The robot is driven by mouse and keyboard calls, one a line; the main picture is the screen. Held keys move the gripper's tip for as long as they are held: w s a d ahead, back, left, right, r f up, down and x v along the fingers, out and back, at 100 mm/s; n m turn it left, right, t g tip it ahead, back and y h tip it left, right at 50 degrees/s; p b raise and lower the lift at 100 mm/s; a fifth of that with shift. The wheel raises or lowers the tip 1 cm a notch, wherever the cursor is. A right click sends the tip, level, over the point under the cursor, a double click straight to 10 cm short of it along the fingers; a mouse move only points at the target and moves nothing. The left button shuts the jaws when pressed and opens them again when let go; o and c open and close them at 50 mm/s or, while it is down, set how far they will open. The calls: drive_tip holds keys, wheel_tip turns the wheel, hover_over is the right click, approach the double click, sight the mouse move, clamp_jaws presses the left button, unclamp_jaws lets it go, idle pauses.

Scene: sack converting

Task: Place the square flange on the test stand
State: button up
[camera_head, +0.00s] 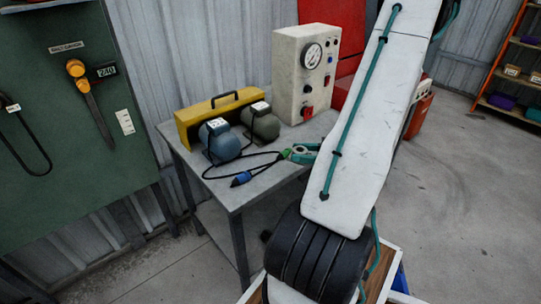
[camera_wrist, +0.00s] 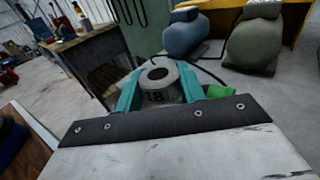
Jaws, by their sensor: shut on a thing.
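My gripper (camera_wrist: 160,72) has teal fingers in the wrist view, shut on a grey round-looking part (camera_wrist: 158,93) with a dark hole on top and dark marks on its side. I cannot tell whether this part is the square flange; no other flange is plain to see. In the head view my gripper (camera_head: 304,153) is at the right side of the grey bench (camera_head: 232,192), and the held part is hardly visible. A beige box with a round gauge (camera_head: 299,82) stands at the back of the bench; I cannot tell if it is the test stand.
A blue rounded unit (camera_head: 222,144) and a grey-green one (camera_head: 262,127) stand before a yellow handled case (camera_head: 190,119). A black cable with a blue plug (camera_head: 241,179) and a bright green end (camera_wrist: 221,91) lies near my gripper. A green board (camera_head: 60,130) stands left.

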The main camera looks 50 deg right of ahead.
drive_tip(key=w, duration=0.6)
drive_tip(key=w+a+f, duration=0.1)
drive_tip(key=w, duration=0.3)
drive_tip(key=shift+w, duration=0.1)
drive_tip(key=shift+f, duration=1.75)
drive_tip(key=shift+f, duration=0.1)
drive_tip(key=shift+f, duration=0.5)
drive_tip(key=o, duration=1.3)
drive_tip(key=shift+r, duration=0.1)
